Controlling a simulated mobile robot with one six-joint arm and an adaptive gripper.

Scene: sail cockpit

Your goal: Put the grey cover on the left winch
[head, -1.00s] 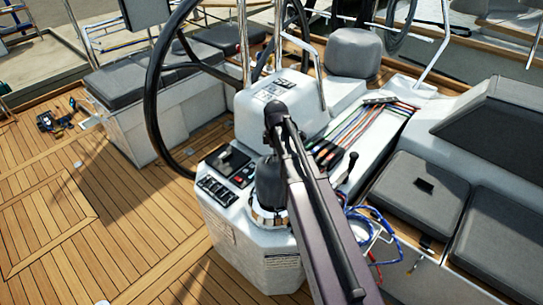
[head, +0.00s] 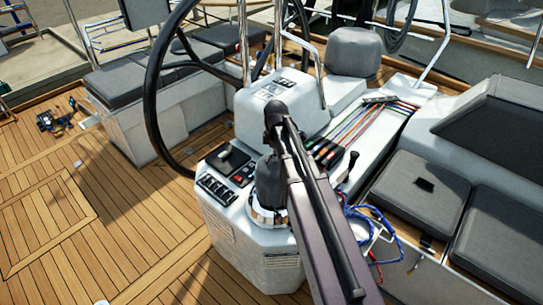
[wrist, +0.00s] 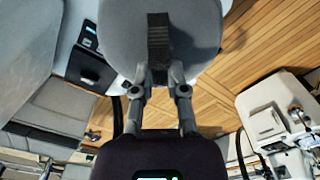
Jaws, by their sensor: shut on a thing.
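The grey cover (wrist: 125,30) is large and rounded at the top of the wrist view, with a dark strap (wrist: 158,35) across it. My gripper (wrist: 159,78) is shut on the strap. In the head view a grey rounded shape (head: 269,182), which looks like this cover, sits over the winch on the front of the white pedestal. The winch's shiny metal band (head: 266,215) shows below it. I cannot tell how far down the cover sits. My arm hides part of its right side, and my gripper is not clear in the head view.
The steering wheel (head: 148,85) and a metal rail (head: 243,45) stand behind and left of the winch. A switch panel (head: 217,188) is beside it. Coloured ropes (head: 385,118) and a blue rope (head: 375,222) lie to the right. Another grey rounded cover (head: 353,52) stands farther back. Wooden deck is open at left.

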